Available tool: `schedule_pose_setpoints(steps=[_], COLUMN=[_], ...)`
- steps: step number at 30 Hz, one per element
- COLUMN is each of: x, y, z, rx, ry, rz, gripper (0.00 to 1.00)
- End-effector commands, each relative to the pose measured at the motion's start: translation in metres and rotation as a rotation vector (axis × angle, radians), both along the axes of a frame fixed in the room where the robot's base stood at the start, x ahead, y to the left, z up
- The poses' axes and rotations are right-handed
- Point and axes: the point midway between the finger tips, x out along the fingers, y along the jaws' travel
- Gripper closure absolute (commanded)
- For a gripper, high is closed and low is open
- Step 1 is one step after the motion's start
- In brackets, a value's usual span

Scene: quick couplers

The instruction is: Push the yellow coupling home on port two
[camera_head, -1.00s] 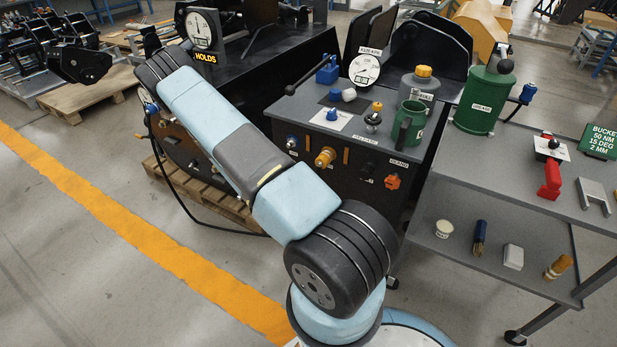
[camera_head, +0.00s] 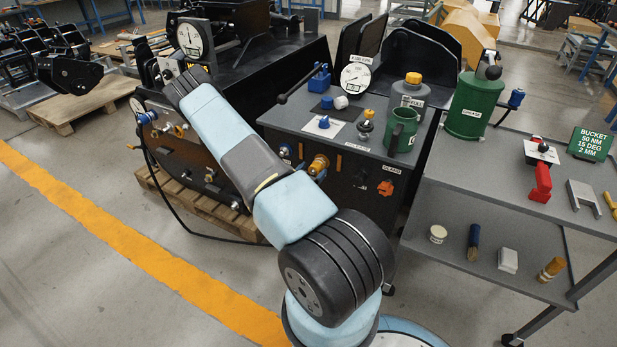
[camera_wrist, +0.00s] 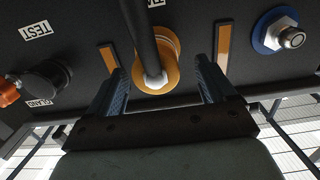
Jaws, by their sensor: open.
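The yellow coupling (camera_head: 318,165) is on the front panel of the grey-topped cart, between two orange strips. In the wrist view, which shows the panel upside down, the yellow coupling (camera_wrist: 172,53) is a round collar with a silver end and a dark cylinder crossing it from the top edge. My gripper (camera_wrist: 163,90) is open, one finger on each side of the coupling in the picture; I see no contact. How far the coupling is seated and any port number are not readable.
A blue-ringed fitting (camera_wrist: 280,32) is right of the coupling in the wrist view; a dark knob (camera_wrist: 47,82) and an orange fitting (camera_wrist: 8,92) are left. A green jug (camera_head: 402,130) and gauge (camera_head: 356,77) stand on the cart. A grey shelf table (camera_head: 480,175) is at right.

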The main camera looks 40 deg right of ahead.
Motion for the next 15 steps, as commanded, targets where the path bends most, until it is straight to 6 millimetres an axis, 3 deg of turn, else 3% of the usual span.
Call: schedule_pose_setpoints(steps=[6,15], x=[0.01,0.015], y=[-0.025,-0.036], z=[-0.001,-0.002], rx=[-0.001,0.0], ry=[-0.001,0.0], rz=[-0.001,0.001], gripper=[0.17,0.17])
